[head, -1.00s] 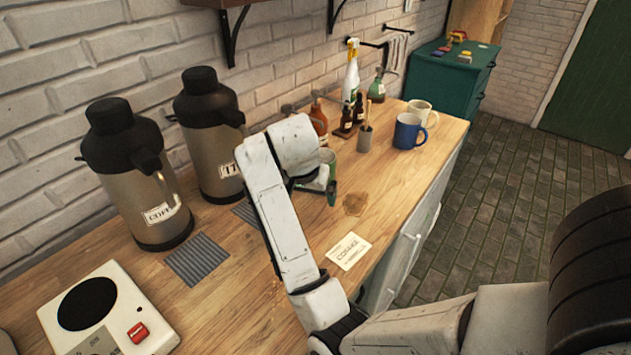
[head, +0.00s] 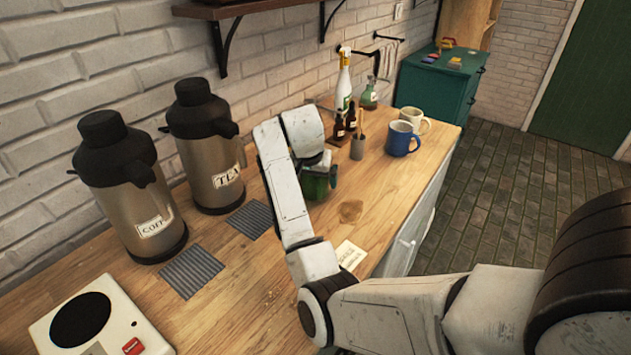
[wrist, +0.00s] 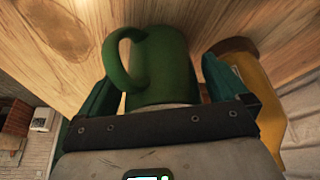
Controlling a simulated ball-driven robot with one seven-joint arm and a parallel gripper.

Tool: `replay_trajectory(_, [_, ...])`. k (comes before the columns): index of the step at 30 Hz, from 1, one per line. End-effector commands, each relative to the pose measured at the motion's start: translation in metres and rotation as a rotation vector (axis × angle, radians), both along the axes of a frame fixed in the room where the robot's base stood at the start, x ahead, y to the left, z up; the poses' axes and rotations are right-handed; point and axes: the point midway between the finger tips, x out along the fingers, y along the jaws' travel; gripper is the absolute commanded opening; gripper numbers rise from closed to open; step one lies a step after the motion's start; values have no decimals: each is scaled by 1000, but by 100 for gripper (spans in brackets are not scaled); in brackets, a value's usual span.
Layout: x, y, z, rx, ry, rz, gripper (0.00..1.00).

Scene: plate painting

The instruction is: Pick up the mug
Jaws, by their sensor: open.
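A green mug (wrist: 163,62) stands on the wooden counter (wrist: 285,35) between the two teal fingers of my gripper (wrist: 158,78) in the wrist view. Its handle is towards the left finger. The fingers are apart, one on each side of the mug, and a gap shows beside it. In the head view the mug (head: 316,187) is partly hidden behind my gripper (head: 325,172). A blue mug (head: 401,140) and a cream mug (head: 413,117) stand further back on the counter.
Two flasks, coffee (head: 130,190) and tea (head: 208,150), stand left of my arm. A holder (head: 358,148) and small dark bottles stand behind. A card (head: 350,256) lies near the front edge.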

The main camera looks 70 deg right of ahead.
Motion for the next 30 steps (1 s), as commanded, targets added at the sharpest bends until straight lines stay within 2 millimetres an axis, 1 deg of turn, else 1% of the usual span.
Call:
replay_trajectory(1, [1,-9,1,1,0,-2,100])
replay_trajectory(3, [2,-16,0,1,1,0,100])
replay_trajectory(7, [2,-18,-10,1,1,1,100])
replay_trajectory(14, [3,-18,-11,0,0,1,100])
replay_trajectory(30, [3,-17,-11,0,0,1,48])
